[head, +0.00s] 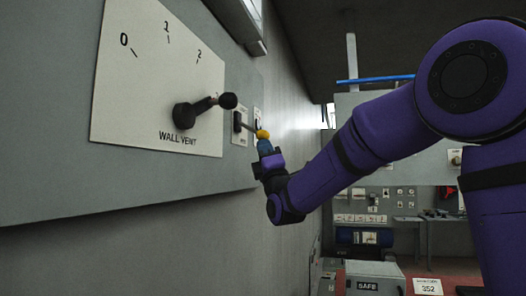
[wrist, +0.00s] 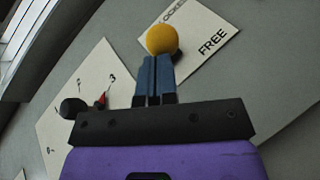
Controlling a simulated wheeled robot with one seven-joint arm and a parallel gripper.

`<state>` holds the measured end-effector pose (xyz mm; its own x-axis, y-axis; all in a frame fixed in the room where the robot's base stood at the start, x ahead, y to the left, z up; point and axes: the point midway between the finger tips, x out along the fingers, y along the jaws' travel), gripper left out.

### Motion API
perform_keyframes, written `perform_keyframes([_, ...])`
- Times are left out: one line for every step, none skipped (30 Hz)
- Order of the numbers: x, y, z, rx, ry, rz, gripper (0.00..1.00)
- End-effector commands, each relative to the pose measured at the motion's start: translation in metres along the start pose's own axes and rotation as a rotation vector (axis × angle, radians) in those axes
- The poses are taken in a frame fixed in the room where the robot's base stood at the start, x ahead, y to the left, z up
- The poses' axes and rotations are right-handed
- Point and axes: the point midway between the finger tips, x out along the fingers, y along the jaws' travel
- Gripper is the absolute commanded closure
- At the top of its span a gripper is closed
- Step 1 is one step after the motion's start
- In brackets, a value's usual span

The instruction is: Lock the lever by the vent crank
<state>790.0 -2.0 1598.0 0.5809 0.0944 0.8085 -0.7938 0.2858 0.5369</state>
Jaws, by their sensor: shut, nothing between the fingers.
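The lever has a yellow knob (head: 262,134) at the end of a thin rod standing out from a small wall plate (head: 240,130). In the wrist view the yellow knob (wrist: 162,39) overlaps a plate (wrist: 190,45) reading FREE, with a partly cut-off word at its other end. My gripper (head: 264,143) has blue fingers, shut together, right by the knob. In the wrist view the fingertips (wrist: 157,57) meet the knob's lower edge; I cannot tell whether they touch it. The vent crank (head: 200,107), dark with a black knob, is to the left on the WALL VENT plate (head: 130,85).
The crank's black knob (wrist: 73,107) is close to the lever, left of my fingers in the wrist view. The grey wall panel (head: 60,190) lies behind both. A SAFE box (head: 375,282) and a workbench (head: 418,221) are farther back.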

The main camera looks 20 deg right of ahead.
Motion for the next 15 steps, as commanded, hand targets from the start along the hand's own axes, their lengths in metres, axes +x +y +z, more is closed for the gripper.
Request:
perform_keyframes([0.001,0.001,0.001,-0.004,0.006,-0.002,1.00])
perform_keyframes([0.001,0.001,0.002,-0.006,0.010,-0.004,1.00])
perform_keyframes([0.001,0.002,0.003,-0.010,0.017,-0.008,1.00])
perform_keyframes([0.001,0.002,0.004,-0.013,0.023,-0.012,1.00])
perform_keyframes([0.002,0.003,0.004,-0.017,0.030,-0.015,1.00])
perform_keyframes([0.003,0.005,0.006,-0.023,0.041,-0.020,1.00])
perform_keyframes([0.003,0.006,0.007,-0.028,0.051,-0.025,1.00])
perform_keyframes([0.004,0.007,0.009,-0.034,0.062,-0.030,1.00])
perform_keyframes([0.005,0.008,0.011,-0.043,0.079,-0.040,1.00])
perform_keyframes([0.006,0.010,0.013,-0.051,0.093,-0.046,1.00])
perform_keyframes([0.007,0.011,0.015,-0.060,0.109,-0.054,1.00])
perform_keyframes([0.009,0.014,0.017,-0.073,0.133,-0.066,1.00])
perform_keyframes([0.010,0.015,0.019,-0.084,0.153,-0.077,1.00])
perform_keyframes([0.012,0.018,0.021,-0.095,0.174,-0.087,1.00])
perform_keyframes([0.015,0.020,0.024,-0.111,0.204,-0.103,1.00])
